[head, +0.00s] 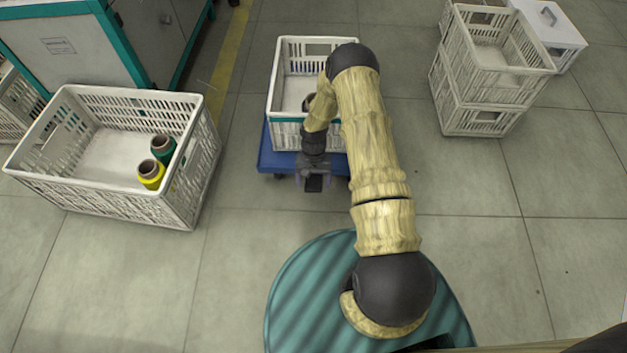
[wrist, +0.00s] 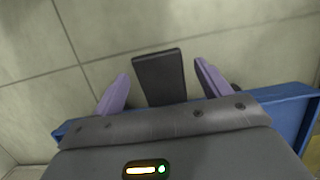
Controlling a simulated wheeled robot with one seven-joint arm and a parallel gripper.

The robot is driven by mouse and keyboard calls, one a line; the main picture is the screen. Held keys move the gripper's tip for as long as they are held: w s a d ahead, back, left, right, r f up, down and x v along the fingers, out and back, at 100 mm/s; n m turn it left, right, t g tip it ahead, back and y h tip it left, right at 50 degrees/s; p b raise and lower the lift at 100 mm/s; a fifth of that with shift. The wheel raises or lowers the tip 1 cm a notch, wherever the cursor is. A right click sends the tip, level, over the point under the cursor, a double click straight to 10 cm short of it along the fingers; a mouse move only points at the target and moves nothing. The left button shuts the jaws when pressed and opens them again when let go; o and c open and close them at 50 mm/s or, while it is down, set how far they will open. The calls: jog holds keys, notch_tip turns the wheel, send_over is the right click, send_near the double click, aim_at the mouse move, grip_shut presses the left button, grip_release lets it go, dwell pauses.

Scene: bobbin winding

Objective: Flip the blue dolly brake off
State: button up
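The blue dolly (head: 268,157) stands on the floor under a white crate, and its blue edge shows in the wrist view (wrist: 290,108). A flat dark brake pedal (wrist: 160,80) sticks out from the dolly's near side, and it also shows in the head view (head: 314,184). My gripper (head: 314,178) points down over that near edge. In the wrist view its two purple fingers (wrist: 162,68) stand apart on either side of the pedal, with a visible gap on each side. The pedal's inner end is hidden behind the gripper body. I cannot tell the pedal's exact tilt.
The white crate (head: 285,118) on the dolly is partly hidden by my arm. A larger white crate (head: 120,198) at left holds a green bobbin (head: 163,147) and a yellow bobbin (head: 151,174). Stacked crates (head: 470,125) stand at right. The floor nearby is clear.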

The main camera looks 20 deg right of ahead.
jog(key=p+v, duration=0.7)
jog(key=v, duration=1)
jog(key=shift+r, duration=0.25)
jog(key=shift+a, duration=0.1)
jog(key=s+r+n+t+h+p, duration=0.1)
jog(key=s+r+p, duration=0.15)
jog(key=r, duration=0.75)
jog(key=s+r+n+t+p, duration=0.1)
jog(key=s+r, duration=0.2)
jog(key=r, duration=0.7)
jog(key=s+a+r+n+t+p, duration=0.1)
jog(key=s+r+n+t+p, duration=0.2)
jog(key=s+r, duration=1.1)
notch_tip(320, 180, up, 38)
jog(key=m+p, duration=0.1)
jog(key=p, duration=3.6)
jog(key=shift+w+a, duration=0.25)
jog(key=shift+w, duration=0.05)
